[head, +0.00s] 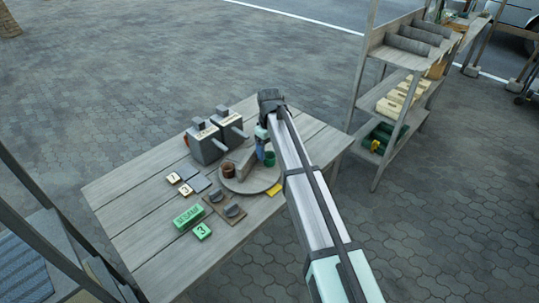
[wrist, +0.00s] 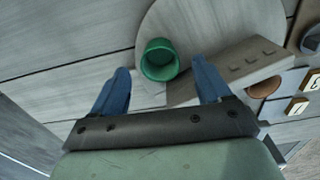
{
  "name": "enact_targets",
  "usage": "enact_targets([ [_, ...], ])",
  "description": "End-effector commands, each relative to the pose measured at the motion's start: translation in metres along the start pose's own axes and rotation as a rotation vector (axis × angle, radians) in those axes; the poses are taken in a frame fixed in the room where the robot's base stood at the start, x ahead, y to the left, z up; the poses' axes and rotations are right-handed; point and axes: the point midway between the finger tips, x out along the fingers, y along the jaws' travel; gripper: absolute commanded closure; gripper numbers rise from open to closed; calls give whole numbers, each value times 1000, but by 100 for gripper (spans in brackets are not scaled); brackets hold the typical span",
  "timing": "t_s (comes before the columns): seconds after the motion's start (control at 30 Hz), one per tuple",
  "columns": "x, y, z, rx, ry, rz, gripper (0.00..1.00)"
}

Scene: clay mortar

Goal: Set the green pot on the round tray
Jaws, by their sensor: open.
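The green pot (head: 269,159) is small and open-topped. In the wrist view the green pot (wrist: 158,60) appears upright within the outline of the round tray (wrist: 205,22), near its edge. In the head view my arm hides part of the tray's right side.
Two grey boxes with handles (head: 207,142) stand behind the tray on the wooden table (head: 140,190). Number tiles (head: 186,189), a green SESAME block (head: 188,217) and dark knobs (head: 233,210) lie left and front. A shelf rack (head: 400,100) stands right. The table's left part is clear.

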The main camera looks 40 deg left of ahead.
Motion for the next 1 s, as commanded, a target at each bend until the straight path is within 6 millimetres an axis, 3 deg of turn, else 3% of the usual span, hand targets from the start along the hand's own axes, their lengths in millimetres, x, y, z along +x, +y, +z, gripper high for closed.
enact_targets([
  [0.3, -59, 0, -1, 0, 1, 1, 23],
  [0.5, -79, 0, 0, 0, 1, 0, 23],
  [1.0, -85, 0, 0, 0, 0, 0, 23],
])
